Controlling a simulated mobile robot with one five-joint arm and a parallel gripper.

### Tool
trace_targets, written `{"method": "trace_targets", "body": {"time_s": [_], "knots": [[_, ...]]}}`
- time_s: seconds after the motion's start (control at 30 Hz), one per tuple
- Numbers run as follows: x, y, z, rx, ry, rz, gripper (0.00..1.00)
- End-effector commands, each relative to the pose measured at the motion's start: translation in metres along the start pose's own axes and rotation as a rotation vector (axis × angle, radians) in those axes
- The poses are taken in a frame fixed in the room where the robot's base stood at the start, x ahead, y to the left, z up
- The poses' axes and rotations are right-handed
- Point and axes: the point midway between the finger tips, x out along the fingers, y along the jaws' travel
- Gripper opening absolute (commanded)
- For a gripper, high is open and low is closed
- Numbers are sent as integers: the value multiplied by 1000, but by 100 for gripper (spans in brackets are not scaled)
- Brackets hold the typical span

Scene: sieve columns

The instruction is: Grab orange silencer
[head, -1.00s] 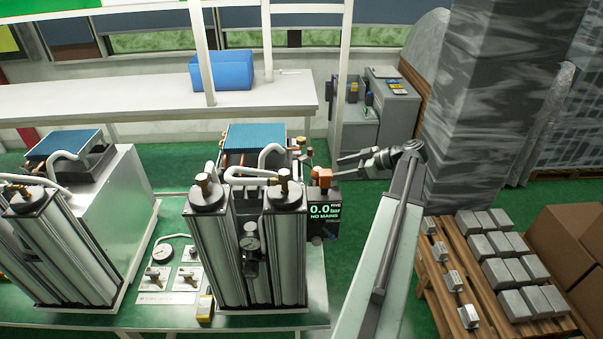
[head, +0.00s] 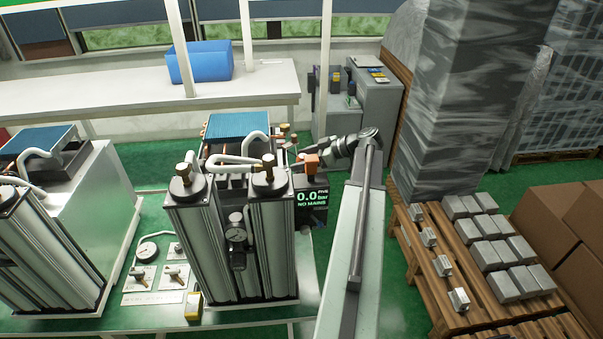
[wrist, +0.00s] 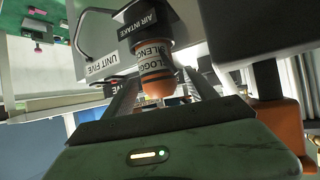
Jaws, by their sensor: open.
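The orange silencer (head: 311,162) sits at the upper right of the middle column unit, just above its display. In the wrist view it is an orange cylinder (wrist: 157,86) with a white label that reads partly "SILENC" and "CLOG". My gripper (wrist: 158,98) is open, with a finger on each side of the silencer. I cannot tell whether either finger touches it. In the head view my gripper (head: 322,153) reaches the silencer from the right, and its tips are hard to make out.
The display (head: 312,198) reads 0.0 bar, "NO MAINS". Twin columns (head: 228,240) stand left of the arm. A pallet (head: 432,285) with grey blocks stands at the right, beside a wrapped pillar (head: 437,110). A "UNIT FIVE" sign (wrist: 101,66) is close by in the wrist view.

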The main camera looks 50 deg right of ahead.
Motion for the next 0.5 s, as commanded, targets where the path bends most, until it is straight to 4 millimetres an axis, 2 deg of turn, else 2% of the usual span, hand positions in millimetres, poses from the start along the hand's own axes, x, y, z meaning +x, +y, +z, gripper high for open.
{"method": "trace_targets", "body": {"time_s": [0.1, 0.13, 0.3, 0.37, 0.5], "knots": [[-1, 0, -1, 0, 0, 0, 66], [-1, 0, -1, 0, 0, 0, 60], [-1, 0, -1, 0, 0, 0, 13], [-1, 0, -1, 0, 0, 0, 0], [-1, 0, -1, 1, 0, 0, 0]]}}
